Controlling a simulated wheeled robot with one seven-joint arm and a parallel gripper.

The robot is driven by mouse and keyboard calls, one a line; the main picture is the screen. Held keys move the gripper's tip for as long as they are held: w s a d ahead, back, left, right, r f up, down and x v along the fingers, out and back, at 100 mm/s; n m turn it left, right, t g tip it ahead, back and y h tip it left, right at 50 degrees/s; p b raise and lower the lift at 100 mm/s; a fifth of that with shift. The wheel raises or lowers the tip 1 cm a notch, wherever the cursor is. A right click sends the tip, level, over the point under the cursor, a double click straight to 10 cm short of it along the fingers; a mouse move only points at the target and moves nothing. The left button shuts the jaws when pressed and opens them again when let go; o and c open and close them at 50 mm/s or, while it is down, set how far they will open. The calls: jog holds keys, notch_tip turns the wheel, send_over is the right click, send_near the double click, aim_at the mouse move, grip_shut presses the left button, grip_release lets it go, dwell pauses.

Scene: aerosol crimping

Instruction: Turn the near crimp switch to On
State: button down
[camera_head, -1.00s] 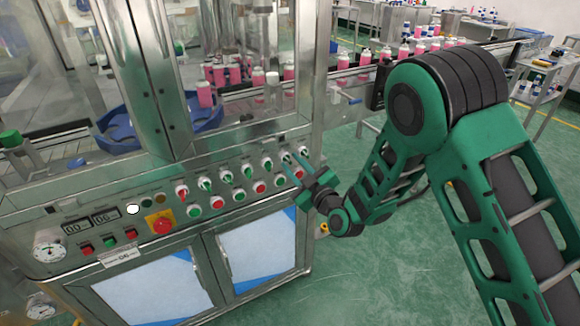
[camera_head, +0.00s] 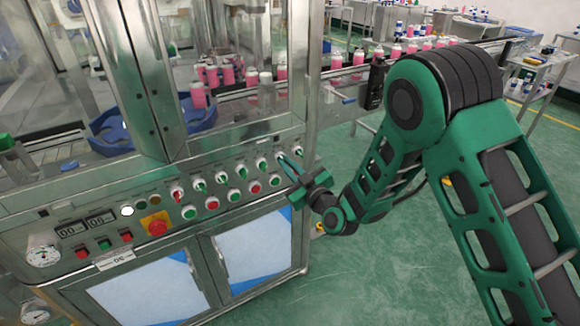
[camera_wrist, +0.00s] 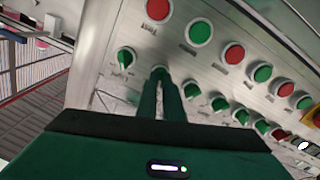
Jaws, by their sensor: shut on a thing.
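A row of small rotary switches runs along the machine's front panel (camera_head: 120,196). My gripper (camera_head: 282,159) reaches in from the right to the right-hand part of this row. In the wrist view, my two green fingers (camera_wrist: 160,74) are nearly together on one switch knob, second from the row's end. The fingers hide most of that knob, so its setting cannot be read. The end switch (camera_wrist: 125,57), with a green knob, stands free beside the fingers; it also shows in the head view (camera_head: 297,150). Another switch (camera_wrist: 190,88) is close on the other side. The labels are too small to read.
Red and green push buttons (camera_wrist: 199,32) line the panel below the switches. A red emergency stop (camera_head: 155,224) on yellow sits further left. Glass doors and a metal post (camera_head: 300,70) rise above the panel. The green floor (camera_head: 400,265) is open at right.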

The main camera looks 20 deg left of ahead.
jog(key=shift+w+d+m, duration=0.1)
jog(key=shift+m, duration=2.3)
jog(key=shift+w+m, duration=0.1)
jog(key=shift+m, duration=2.3)
jog(key=c, duration=1.9)
grip_release()
jog(key=shift+s, duration=0.15)
